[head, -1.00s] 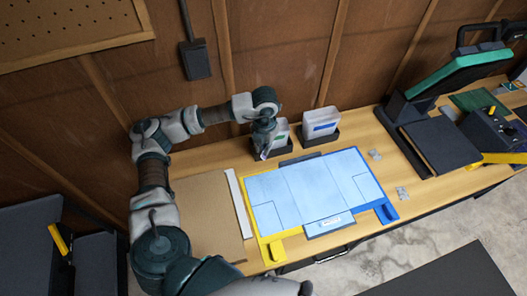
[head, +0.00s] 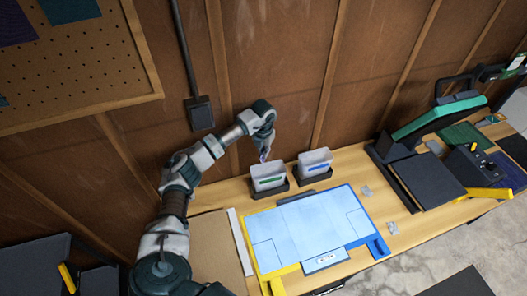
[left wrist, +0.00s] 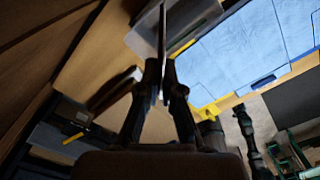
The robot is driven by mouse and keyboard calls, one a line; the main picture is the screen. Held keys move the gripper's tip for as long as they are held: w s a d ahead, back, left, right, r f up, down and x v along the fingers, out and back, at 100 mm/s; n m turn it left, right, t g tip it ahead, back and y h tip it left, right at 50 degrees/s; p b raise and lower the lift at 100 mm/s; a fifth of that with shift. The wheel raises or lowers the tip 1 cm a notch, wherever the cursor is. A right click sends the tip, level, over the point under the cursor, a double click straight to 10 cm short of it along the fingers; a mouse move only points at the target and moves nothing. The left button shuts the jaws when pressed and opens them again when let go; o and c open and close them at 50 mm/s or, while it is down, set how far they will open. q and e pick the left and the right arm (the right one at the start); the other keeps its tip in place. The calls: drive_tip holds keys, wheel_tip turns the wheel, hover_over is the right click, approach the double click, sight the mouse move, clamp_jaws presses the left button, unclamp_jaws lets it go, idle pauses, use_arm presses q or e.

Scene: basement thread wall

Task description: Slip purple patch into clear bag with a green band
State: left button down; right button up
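A dark purple patch (head: 12,25) hangs on the pegboard at the top left of the head view, cut by the picture edge. A pale bin with a green band (head: 269,179) stands at the back of the bench; the clear bags inside cannot be made out. My left gripper (head: 264,153) points down just above this bin. In the left wrist view its fingers (left wrist: 163,72) are closed together on a thin, flat thing (left wrist: 162,35) seen edge-on. I cannot tell clearly what that thing is. My right gripper is not in view.
A pale bin with a blue band (head: 314,167) stands right beside the green one. A light blue work mat (head: 310,232) in a yellow and blue frame lies in front. A teal patch (head: 70,8) hangs on the pegboard (head: 75,70). A press (head: 430,150) stands right.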

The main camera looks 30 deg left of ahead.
use_arm(q)
wheel_tip(320, 180, down, 4)
drive_tip(key=shift+a+r+b, duration=0.1)
drive_tip(key=shift+r+b, duration=0.15)
drive_tip(key=shift+b, duration=0.7)
drive_tip(key=shift+a, duration=0.1)
drive_tip(key=c, duration=1.2)
unclamp_jaws()
drive_tip(key=shift+c, duration=0.2)
drive_tip(key=shift+r, duration=0.15)
wheel_tip(320, 180, up, 12)
drive_tip(key=shift+w+f, duration=0.1)
drive_tip(key=shift+f, duration=0.05)
